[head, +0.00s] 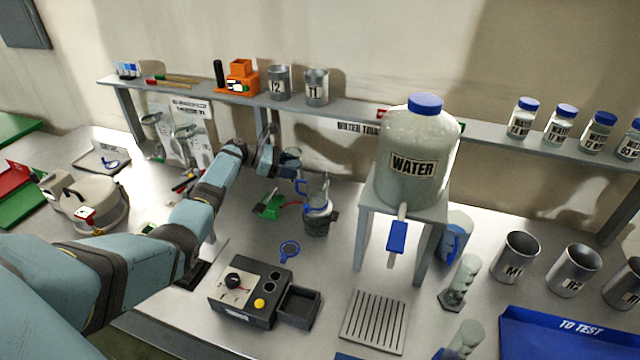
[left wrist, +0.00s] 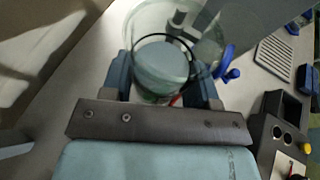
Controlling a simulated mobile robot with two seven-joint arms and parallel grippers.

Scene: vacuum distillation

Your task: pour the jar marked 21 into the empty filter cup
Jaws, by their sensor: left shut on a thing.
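My left gripper (head: 282,157) is shut on a small round jar, above the bench near the middle. The jar (left wrist: 162,68) shows between the fingers in the left wrist view, its round grey-blue end facing the camera. Its marking is not visible, so I cannot confirm a 21. The clear glass filter cup (head: 318,188) stands upright just right of and below the gripper in the head view. A clear round rim (left wrist: 165,12) shows beyond the jar in the wrist view. Whether the jar touches the cup, or anything pours, I cannot tell. My right gripper is not in view.
A large water jug (head: 417,150) stands on a metal stand to the right. A black control box (head: 248,292) lies in front. A shelf (head: 350,112) runs along the wall behind. A blue-handled loop (head: 289,250) lies on the bench.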

